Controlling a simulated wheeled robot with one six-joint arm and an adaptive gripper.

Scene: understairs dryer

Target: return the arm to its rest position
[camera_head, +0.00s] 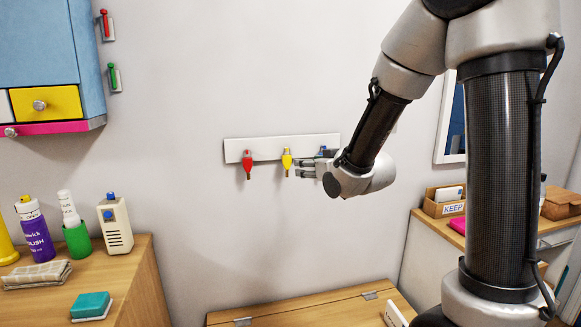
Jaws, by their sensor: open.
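My gripper (308,169) is in front of a white wall strip (262,146), just right of a yellow hook-like piece (286,160). Its fingers are apart, and I see nothing held between them. A red piece (247,163) hangs on the strip to the left. A small blue piece (322,151) shows just above the gripper; the rest of it is hidden behind the gripper and wrist. My arm reaches in from the upper right and covers much of the right side. I cannot tell whether the fingers touch anything on the strip.
A wooden top with bottles, a cream box (115,226) and a teal sponge (91,305) stands at left. A blue cabinet (50,45) hangs above. A hinged wooden lid (310,305) lies below my gripper. A KEEP box (445,205) stands at right.

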